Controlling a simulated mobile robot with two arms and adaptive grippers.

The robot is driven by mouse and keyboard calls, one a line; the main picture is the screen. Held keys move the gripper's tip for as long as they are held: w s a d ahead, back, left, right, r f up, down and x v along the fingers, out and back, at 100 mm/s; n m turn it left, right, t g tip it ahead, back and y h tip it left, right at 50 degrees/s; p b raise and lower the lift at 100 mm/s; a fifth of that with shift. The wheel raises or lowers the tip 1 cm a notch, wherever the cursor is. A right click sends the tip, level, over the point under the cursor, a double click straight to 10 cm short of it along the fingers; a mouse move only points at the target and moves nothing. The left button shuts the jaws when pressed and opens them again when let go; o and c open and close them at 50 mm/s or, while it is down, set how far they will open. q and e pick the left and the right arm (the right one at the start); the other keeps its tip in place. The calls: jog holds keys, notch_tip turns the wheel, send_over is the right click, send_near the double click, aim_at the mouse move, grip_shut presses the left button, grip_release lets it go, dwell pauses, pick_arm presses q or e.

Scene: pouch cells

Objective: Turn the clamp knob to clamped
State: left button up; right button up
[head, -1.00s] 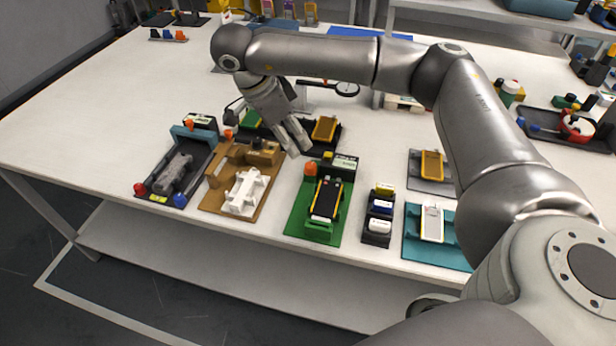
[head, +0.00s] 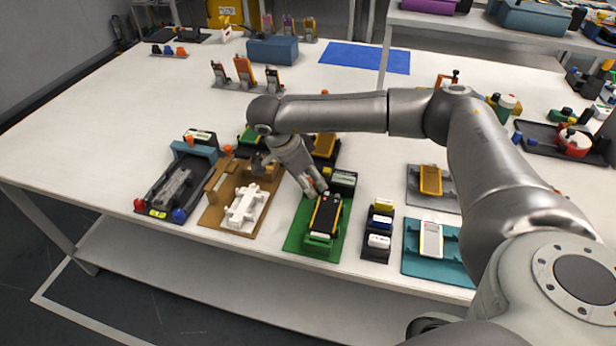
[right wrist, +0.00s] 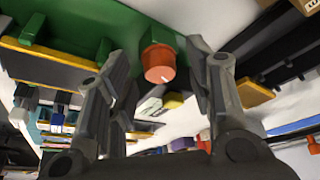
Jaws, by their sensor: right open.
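The clamp knob (right wrist: 159,62) is an orange-red round cap with a short pale mark, on the green fixture (right wrist: 62,28). In the head view the green fixture (head: 296,240) stands near the table's front edge and holds a black cell with yellow edges (head: 326,216). My right gripper (head: 317,188) is over the knob's corner of the fixture and mostly hides the knob there. In the right wrist view my right gripper (right wrist: 157,56) is open, one finger on each side of the knob, with gaps that look clear. My left gripper is in neither view.
A small display box (head: 343,181) stands just behind the fixture. To the left is a brown fixture (head: 212,215) with a white part. To the right are a dark rack of small blocks (head: 378,230) and a teal fixture (head: 412,262).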

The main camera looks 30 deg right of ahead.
jog(key=c, duration=1)
jog(key=m+g, duration=0.1)
jog(key=m, duration=0.2)
jog(key=shift+w, duration=0.1)
jog(key=shift+c, duration=0.2)
jog(key=o, duration=1)
jog(key=shift+o, duration=0.2)
jog(key=v, duration=1.2)
jog(key=shift+w+d, duration=0.1)
